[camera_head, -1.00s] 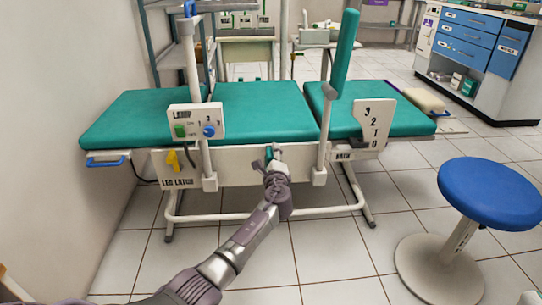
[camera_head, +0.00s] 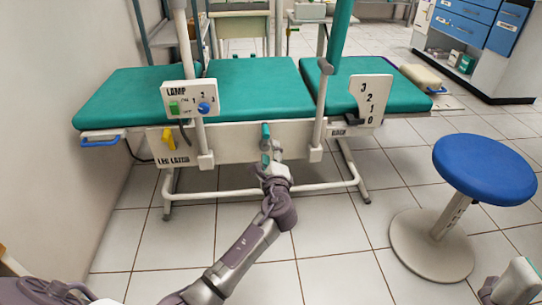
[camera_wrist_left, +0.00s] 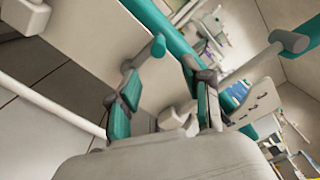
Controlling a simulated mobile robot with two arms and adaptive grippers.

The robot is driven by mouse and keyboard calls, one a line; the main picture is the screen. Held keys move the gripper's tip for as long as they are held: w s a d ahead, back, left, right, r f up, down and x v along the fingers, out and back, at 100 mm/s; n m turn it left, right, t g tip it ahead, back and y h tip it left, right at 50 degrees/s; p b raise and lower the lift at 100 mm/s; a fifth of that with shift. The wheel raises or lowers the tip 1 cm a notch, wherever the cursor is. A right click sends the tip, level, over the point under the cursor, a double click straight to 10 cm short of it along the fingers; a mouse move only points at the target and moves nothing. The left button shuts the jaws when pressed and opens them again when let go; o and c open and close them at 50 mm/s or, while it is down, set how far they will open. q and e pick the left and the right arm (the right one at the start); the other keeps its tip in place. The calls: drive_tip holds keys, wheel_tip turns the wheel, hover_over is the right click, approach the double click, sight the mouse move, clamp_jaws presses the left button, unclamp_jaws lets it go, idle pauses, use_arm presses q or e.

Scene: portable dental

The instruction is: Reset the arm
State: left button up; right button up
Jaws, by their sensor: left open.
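A dental chair with teal padding (camera_head: 255,85) stands before me. One chair arm, a long teal pad (camera_head: 339,30) on a light post (camera_head: 321,105), stands upright at its near side. My left gripper (camera_head: 272,158) is low in front of the chair's front panel, by a short teal cylinder (camera_head: 265,130). In the left wrist view its two fingers (camera_wrist_left: 165,105) are spread. A teal knob (camera_wrist_left: 158,45) lies just beyond them, and I cannot tell whether they touch it. Only part of what looks like my right gripper (camera_head: 515,285) shows, its fingers not clear.
A lamp control box (camera_head: 191,98) hangs on a pole (camera_head: 183,40). A numbered plate (camera_head: 370,100) is at the right. A blue stool (camera_head: 484,170) stands at the right on clear tiled floor. A cabinet (camera_head: 470,40) is behind, a wall at left.

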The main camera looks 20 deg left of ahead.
use_arm(q)
drive_tip(key=shift+s+d, duration=0.3)
drive_tip(key=shift+s, duration=0.15)
